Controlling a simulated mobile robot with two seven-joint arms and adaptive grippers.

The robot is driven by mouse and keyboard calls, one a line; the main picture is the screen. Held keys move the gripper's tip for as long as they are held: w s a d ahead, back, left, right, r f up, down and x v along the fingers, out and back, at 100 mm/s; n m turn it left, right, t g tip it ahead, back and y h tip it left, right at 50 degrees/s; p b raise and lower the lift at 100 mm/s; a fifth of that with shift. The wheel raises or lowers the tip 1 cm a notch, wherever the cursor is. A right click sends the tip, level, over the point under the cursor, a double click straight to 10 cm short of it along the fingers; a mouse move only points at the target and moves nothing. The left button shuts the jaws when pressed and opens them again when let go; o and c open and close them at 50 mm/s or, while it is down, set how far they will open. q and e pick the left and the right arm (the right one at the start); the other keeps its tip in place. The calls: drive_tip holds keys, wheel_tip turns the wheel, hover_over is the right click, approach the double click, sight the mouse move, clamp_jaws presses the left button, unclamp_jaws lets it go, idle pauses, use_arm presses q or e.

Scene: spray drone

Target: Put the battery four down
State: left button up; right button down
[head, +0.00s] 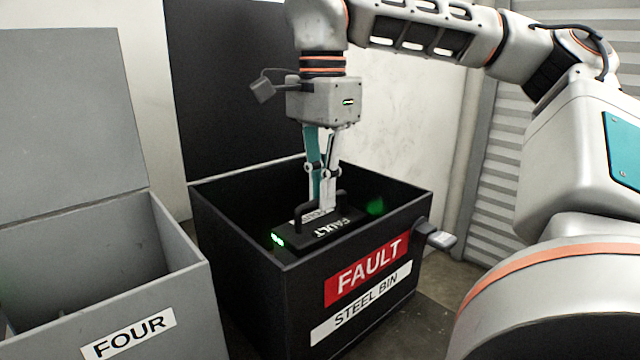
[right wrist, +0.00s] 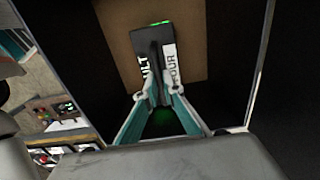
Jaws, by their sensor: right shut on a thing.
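Battery four is a black block with a top handle, green lights and white "FAULT" and "FOUR" labels. In the head view the battery (head: 318,229) is inside the upper part of the black steel bin (head: 290,310), which has a red "FAULT" label. My right gripper (head: 322,208) points down into the bin and is shut on the battery's handle. In the right wrist view the battery (right wrist: 155,55) hangs between the fingertips (right wrist: 155,98), over a brown patch on the bin floor. I cannot tell whether it touches the floor. My left gripper is not in view.
A grey box (head: 170,260) labelled "FOUR" stands open at the left, its lid (head: 70,110) raised. The bin's dark lid (head: 225,90) stands up behind it. A latch (head: 435,238) sticks out on the bin's right side. A ribbed shutter (head: 510,140) is at the right.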

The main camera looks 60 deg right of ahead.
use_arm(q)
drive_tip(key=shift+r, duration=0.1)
use_arm(e)
drive_tip(key=shift+r, duration=0.2)
drive_tip(key=c, duration=2.4)
unclamp_jaws()
drive_tip(key=shift+f, duration=0.2)
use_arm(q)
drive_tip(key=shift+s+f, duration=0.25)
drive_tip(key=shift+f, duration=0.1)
use_arm(e)
drive_tip(key=shift+o, duration=1.1)
